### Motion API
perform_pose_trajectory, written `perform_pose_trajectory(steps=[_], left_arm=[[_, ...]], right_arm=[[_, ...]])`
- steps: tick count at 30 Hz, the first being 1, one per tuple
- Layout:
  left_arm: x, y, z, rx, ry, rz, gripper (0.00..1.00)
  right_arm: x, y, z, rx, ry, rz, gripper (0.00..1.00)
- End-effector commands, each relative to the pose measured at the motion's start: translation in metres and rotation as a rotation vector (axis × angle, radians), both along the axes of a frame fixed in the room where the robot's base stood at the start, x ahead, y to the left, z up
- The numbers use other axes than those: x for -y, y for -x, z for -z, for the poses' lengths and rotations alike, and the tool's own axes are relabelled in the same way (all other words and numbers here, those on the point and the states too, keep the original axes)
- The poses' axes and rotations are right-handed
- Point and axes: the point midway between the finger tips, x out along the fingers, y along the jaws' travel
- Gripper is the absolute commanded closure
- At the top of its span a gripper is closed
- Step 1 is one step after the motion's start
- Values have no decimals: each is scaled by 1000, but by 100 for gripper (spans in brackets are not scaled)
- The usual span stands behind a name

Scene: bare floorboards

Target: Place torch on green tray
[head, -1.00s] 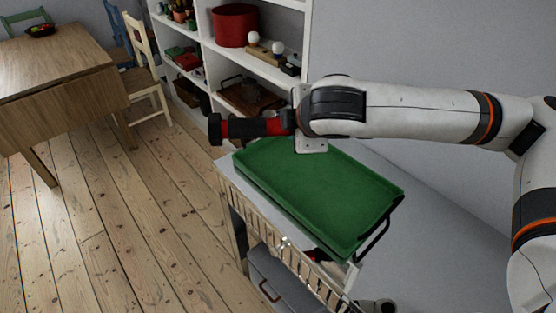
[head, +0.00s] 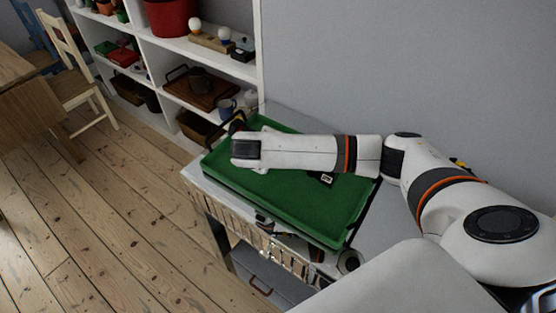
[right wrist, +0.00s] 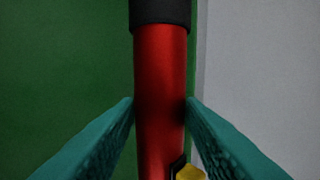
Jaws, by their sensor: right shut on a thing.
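The green tray (head: 292,208) lies on the white surface of a stand, its left rim and front part showing in the head view. My right arm reaches over it from the right, and its wrist hides the right gripper there. In the right wrist view the teal fingers of my right gripper (right wrist: 160,112) are shut on the torch (right wrist: 160,60), which has a red body and a black end. Green tray surface fills the left of that view behind the torch. In the head view the torch is mostly or wholly hidden behind the wrist. My left gripper is not in view.
A white shelf unit (head: 140,42) stands behind the tray, holding a red pot (head: 170,17) and a brown tray (head: 200,90). A grey wall (head: 400,60) is close behind. A wooden chair (head: 72,75) is at left. The floorboards in front are clear.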

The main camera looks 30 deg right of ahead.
Motion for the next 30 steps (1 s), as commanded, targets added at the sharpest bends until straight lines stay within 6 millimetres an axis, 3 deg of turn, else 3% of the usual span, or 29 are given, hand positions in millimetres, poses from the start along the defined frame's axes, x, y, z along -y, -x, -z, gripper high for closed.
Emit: perform_pose_trajectory(steps=[5, 11, 20, 21, 22, 30], left_arm=[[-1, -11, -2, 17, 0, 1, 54], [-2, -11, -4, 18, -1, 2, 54], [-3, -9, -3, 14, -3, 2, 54], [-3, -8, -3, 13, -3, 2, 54], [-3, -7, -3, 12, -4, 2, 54], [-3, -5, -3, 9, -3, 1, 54]], right_arm=[[0, 0, 14, 0, 1, -2, 99], [0, 0, 39, 1, 1, -2, 99], [0, 0, 42, 2, -1, -4, 99], [-1, 0, 43, 1, -1, -3, 63], [-1, 0, 43, 1, -2, -4, 58], [0, 0, 42, 1, -1, -4, 55]])
